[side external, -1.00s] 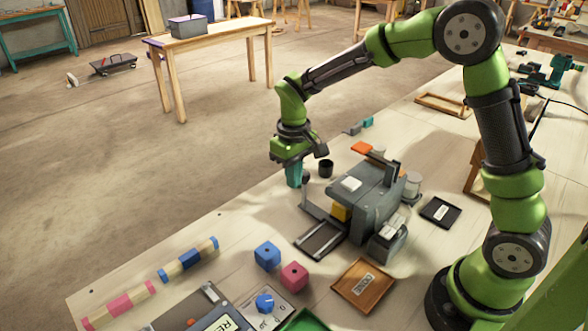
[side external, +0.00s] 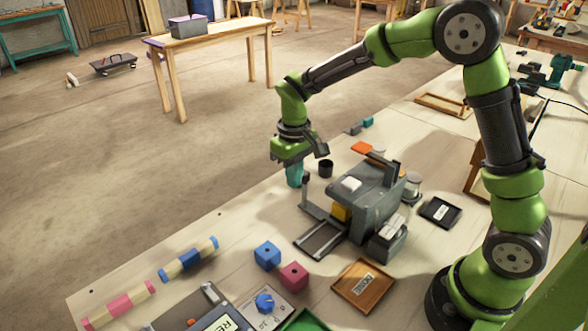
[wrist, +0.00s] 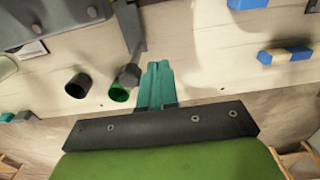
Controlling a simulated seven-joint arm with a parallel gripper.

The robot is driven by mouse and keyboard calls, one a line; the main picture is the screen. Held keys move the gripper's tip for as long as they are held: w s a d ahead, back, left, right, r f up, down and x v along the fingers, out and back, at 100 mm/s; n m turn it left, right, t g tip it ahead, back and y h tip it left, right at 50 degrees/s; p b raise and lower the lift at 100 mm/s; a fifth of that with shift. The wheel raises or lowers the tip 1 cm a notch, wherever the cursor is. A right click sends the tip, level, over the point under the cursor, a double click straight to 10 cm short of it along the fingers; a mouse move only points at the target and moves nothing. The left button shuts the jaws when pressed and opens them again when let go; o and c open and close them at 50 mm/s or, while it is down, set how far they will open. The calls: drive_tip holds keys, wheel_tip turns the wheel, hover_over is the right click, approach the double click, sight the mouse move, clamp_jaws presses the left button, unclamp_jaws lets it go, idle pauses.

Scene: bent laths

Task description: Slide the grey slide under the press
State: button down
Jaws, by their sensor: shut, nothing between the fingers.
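The press (side external: 372,200) is a dark grey machine on the bench, with a yellow block (side external: 340,212) low on its near side. The grey slide (side external: 321,240) is a flat framed plate sticking out from the press to the lower left. A grey bar with an upright knobbed post (side external: 306,186) stands at its far end. The bar (wrist: 129,28) and knob also show in the wrist view. My gripper (side external: 294,183) is low over the bench beside the post, its teal fingers (wrist: 157,80) shut and empty. I cannot tell whether they touch the post.
A black cup (side external: 326,168) stands close behind the post; a green cup (wrist: 120,93) shows near my fingers in the wrist view. Blue (side external: 267,255) and pink (side external: 294,275) cubes and a wooden tray (side external: 366,286) lie in front. The bench's left edge is close to my gripper.

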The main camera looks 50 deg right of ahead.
drive_tip(key=shift+d, duration=4.15)
wheel_tip(320, 180, up, 6)
drive_tip(key=a, duration=0.1)
drive_tip(key=shift+a, duration=0.15)
drive_tip(key=s+a+r+m+t+y, duration=0.1)
drive_tip(key=s+a+r+m+t, duration=0.1)
drive_tip(key=s, duration=0.7)
drive_tip(key=s+a+r+m+t+y, duration=0.1)
drive_tip(key=s+r+t, duration=0.4)
drive_tip(key=s, duration=0.5)
drive_tip(key=a+r+m, duration=0.1)
drive_tip(key=a, duration=0.1)
drive_tip(key=shift+a+r, duration=0.15)
drive_tip(key=shift+a, duration=0.25)
